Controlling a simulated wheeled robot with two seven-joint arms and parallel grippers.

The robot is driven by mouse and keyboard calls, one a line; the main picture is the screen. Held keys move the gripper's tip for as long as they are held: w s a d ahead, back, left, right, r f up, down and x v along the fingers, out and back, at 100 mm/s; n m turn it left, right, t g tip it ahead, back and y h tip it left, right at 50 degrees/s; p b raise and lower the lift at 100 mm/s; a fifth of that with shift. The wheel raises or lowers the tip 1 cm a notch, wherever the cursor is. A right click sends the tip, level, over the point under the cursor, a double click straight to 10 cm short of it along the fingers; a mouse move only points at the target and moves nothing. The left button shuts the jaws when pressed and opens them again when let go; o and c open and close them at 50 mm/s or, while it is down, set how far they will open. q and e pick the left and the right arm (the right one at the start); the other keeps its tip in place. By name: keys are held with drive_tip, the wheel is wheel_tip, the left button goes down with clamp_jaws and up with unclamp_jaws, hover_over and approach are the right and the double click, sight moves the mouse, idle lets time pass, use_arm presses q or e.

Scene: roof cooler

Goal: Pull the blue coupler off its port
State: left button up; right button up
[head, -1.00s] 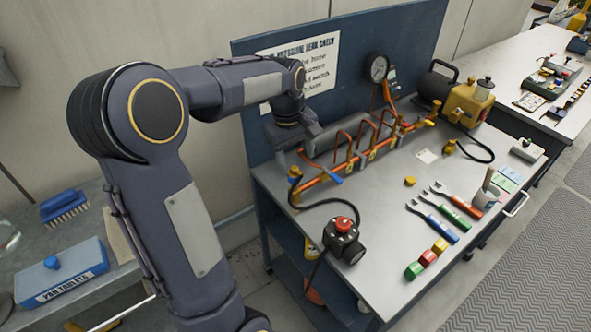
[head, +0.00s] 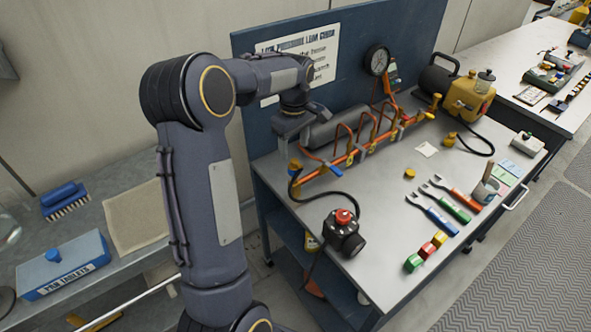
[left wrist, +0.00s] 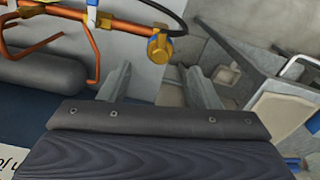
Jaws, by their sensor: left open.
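A brass end fitting (left wrist: 159,48) with a small blue part, which looks like the blue coupler, sits at the end of the copper pipe in the left wrist view. A black hose runs close by it. In the head view the same pipe end (head: 294,166) shows just below my left gripper (head: 291,140); the blue part is not clear there. My left gripper is open, and its two fingers (left wrist: 158,84) show in the left wrist view with a gap between them. The fitting lies beyond the fingertips, roughly in line with the gap, not between them. My right gripper is out of view.
The copper manifold (head: 350,158) with looped pipes and a blue lever runs along the bench. A grey cylinder (head: 335,130) lies behind it.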

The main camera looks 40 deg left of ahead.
sight(294, 161)
use_arm(q)
wheel_tip(294, 161, down, 8)
drive_tip(key=b, duration=0.5)
drive_tip(key=shift+r, duration=0.1)
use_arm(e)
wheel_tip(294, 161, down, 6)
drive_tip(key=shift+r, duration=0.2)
use_arm(q)
drive_tip(key=shift+p, duration=0.3)
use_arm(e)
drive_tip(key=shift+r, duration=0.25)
use_arm(q)
clamp_jaws()
drive_tip(key=shift+r, duration=0.1)
drive_tip(key=shift+r, duration=0.1)
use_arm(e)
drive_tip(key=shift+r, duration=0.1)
